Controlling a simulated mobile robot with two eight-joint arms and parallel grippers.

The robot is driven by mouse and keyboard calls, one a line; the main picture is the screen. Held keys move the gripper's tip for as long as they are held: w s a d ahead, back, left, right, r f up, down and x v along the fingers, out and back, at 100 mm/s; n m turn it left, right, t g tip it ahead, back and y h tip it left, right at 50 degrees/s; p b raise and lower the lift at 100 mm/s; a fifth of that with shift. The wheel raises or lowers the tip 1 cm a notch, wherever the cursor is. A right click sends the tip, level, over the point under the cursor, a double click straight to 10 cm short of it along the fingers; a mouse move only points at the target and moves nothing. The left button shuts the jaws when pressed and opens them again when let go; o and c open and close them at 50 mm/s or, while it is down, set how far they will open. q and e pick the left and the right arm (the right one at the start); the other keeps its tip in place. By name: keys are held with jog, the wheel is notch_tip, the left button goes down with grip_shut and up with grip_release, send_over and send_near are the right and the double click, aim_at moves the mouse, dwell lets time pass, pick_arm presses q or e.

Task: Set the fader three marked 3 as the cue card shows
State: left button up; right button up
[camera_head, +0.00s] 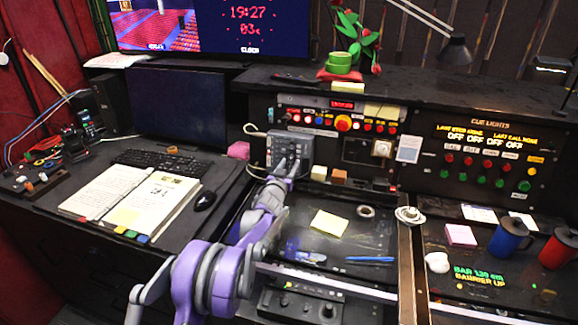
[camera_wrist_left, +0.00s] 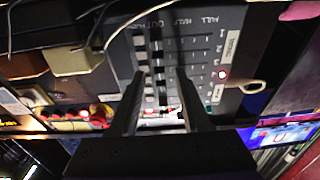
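The grey fader panel (camera_head: 290,149) stands upright at the back of the console. In the left wrist view the panel (camera_wrist_left: 190,25) shows sideways, with OUT, HALF and FULL lettering, several slots and pale fader caps near the OUT side. My left gripper (camera_wrist_left: 162,74) is in front of it, fingers apart, with part of the panel visible between them. In the head view the left gripper (camera_head: 287,168) overlaps the panel's lower part. Contact with fader 3 cannot be told; the fingers hide some slots. A pale card (camera_head: 408,148), possibly the cue card, stands to the right; its print is unreadable. My right gripper is out of view.
A cable (camera_head: 254,131) loops at the panel's left edge. A row of lit buttons (camera_head: 343,123) is above right. A yellow note (camera_head: 329,223) and tape roll (camera_head: 366,211) lie on the desk below. An open book (camera_head: 130,198) lies at left.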

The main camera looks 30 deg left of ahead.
pick_arm(q)
grip_shut()
dwell(1.3)
